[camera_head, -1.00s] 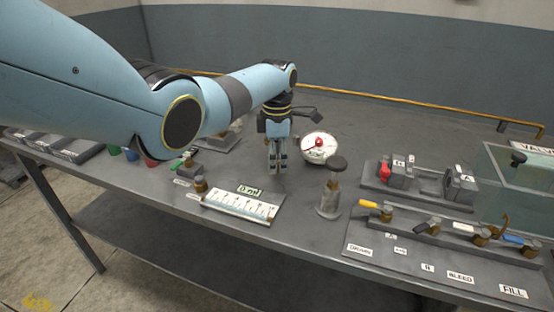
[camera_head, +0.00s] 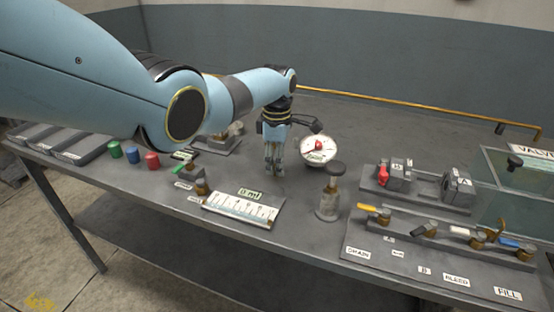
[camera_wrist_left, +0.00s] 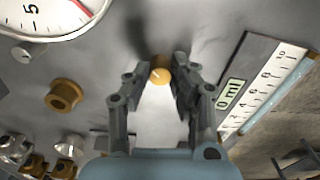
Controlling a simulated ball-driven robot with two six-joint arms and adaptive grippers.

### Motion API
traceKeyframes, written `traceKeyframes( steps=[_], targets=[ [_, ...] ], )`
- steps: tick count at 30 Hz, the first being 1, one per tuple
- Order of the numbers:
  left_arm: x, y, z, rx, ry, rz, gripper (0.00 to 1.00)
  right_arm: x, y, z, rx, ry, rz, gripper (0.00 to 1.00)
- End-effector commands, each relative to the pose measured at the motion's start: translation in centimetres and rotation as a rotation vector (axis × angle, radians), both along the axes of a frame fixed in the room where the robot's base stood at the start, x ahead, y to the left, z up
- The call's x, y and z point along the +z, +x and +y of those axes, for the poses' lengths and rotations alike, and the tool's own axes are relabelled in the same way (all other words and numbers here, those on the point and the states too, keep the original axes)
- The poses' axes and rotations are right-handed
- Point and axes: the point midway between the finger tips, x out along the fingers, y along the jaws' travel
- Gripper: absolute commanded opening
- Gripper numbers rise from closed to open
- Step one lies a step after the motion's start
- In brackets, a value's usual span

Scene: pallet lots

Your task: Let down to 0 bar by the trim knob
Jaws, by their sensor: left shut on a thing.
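My left gripper (camera_head: 275,172) points straight down at the bench, just left of a round white pressure gauge (camera_head: 320,157) with a red mark. In the left wrist view the fingers (camera_wrist_left: 160,88) are shut on a small round brass knob (camera_wrist_left: 160,72), which I take for the trim knob. The fingers hide the knob in the head view. Part of the gauge dial (camera_wrist_left: 55,14) shows at the upper left of the wrist view with a red line and a "5". I cannot read its pointer. My right gripper is not in view.
A white scale plate (camera_head: 241,207) marked 0 ml lies in front of the gripper. A valve row (camera_head: 455,238) and a glass tank (camera_head: 510,190) are further right. Coloured cups (camera_head: 133,154) stand left.

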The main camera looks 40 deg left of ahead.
Motion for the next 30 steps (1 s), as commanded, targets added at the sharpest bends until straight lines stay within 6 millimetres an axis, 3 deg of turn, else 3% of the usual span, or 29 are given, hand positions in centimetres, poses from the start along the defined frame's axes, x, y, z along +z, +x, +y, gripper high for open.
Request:
traceKeyframes(
  steps=[30],
  targets=[
    [0.0,-0.1,0.0,-0.964,-0.002,0.003,0.00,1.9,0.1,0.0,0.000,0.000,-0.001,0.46]
  ],
)
